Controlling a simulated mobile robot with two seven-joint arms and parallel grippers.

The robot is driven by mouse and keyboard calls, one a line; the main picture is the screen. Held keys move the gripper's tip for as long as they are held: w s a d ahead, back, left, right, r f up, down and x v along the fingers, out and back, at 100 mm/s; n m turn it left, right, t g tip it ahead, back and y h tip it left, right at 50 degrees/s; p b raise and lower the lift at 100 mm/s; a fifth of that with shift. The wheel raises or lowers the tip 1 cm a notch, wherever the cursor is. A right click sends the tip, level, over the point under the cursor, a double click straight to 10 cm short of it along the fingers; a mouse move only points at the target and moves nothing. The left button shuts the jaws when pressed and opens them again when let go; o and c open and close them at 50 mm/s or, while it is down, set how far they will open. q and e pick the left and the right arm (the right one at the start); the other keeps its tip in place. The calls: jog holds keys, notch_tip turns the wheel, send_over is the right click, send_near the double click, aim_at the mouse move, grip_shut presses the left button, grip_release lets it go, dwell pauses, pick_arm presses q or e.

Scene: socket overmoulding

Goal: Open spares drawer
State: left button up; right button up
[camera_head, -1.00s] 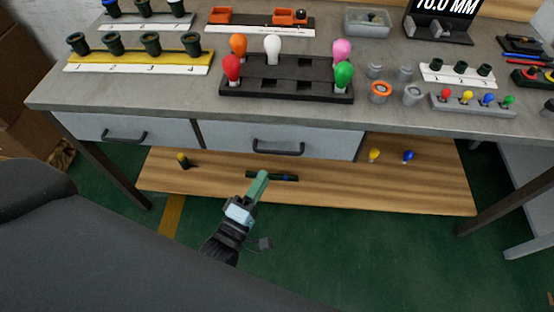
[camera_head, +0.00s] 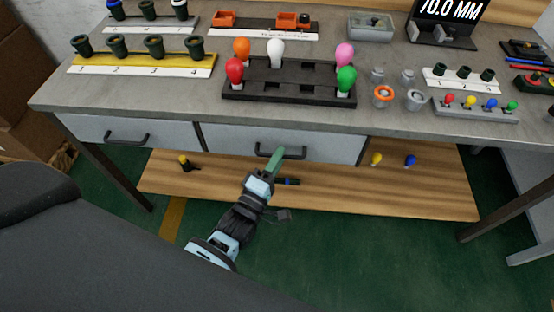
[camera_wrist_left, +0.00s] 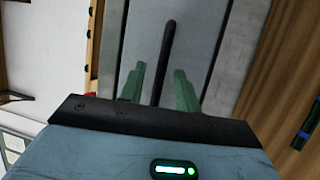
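Two grey drawers sit under the bench top, both shut. The left drawer (camera_head: 91,128) and the middle drawer (camera_head: 335,149) each have a dark bar handle; no label shows which is the spares drawer. In the left wrist view the two green fingers (camera_wrist_left: 158,82) are apart. The dark handle (camera_wrist_left: 168,45) runs between and beyond them; I cannot tell whether they touch it. My right gripper is not in view.
The bench top (camera_head: 60,88) above holds a black bulb rack (camera_head: 290,91), numbered trays and small cups. Green floor in front is clear.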

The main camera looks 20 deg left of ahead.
pick_arm(q)
grip_shut()
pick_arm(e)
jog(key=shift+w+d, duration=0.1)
pick_arm(q)
jog(key=shift+s, duration=0.1)
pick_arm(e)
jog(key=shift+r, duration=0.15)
